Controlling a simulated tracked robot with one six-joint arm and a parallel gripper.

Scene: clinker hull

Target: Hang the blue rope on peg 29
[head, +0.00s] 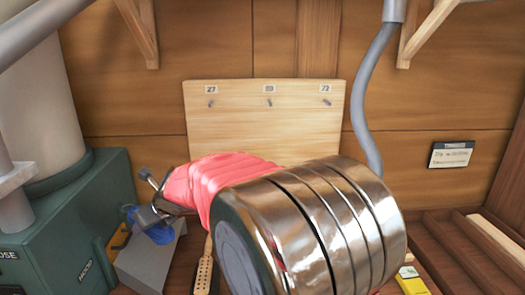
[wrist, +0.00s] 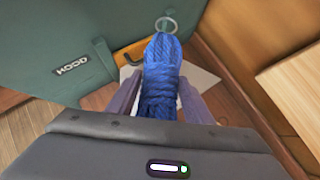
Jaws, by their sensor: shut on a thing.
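The blue rope (head: 160,234) is a bundled coil in my gripper (head: 150,215) at the lower left of the head view. In the wrist view, the rope (wrist: 160,85) lies between the two fingers, with a metal ring (wrist: 166,24) at its far end. My gripper (wrist: 159,92) is shut on it. A pale wooden board (head: 265,130) on the back wall carries three pegs. The left label reads 27 and the right 72. The middle peg (head: 269,102) has a label too small to read surely. The rope is well left of and below the pegs, apart from the board.
A dark green box (head: 75,215) stands close at left. A grey block (head: 150,262) lies below the rope. A grey hose (head: 364,105) hangs right of the board. A brush (head: 204,270) and a yellow item (head: 412,281) lie low down. Space before the pegs looks clear.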

